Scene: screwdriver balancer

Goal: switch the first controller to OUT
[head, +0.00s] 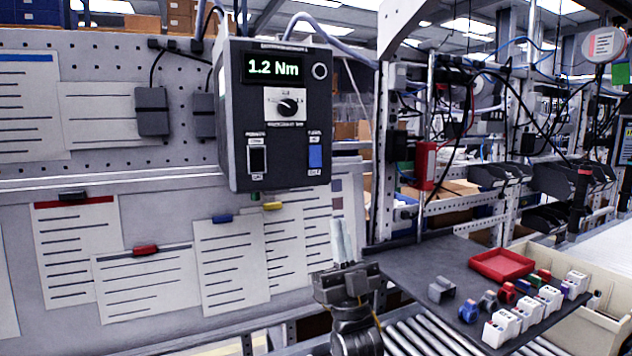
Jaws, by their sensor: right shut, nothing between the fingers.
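The controller (276,115) is a dark grey box hanging on the pegboard at upper centre, with a lit display (274,68) reading "1.2 Nm". Below the display is a knob (288,107) on a white plate. A black rocker switch (257,159) sits at its lower left and a blue switch (315,156) at its lower right. Their labels are too small to read surely. My right gripper (342,228) points up, below and to the right of the controller, apart from it. Its pale fingers are shut and empty. My left gripper is out of view.
Paper sheets (232,262) hang on the board below and left of the controller. A dark shelf (420,258) at right carries a red tray (501,265) and several small blocks. A metal post (382,150) stands right of the controller. Space before the controller is clear.

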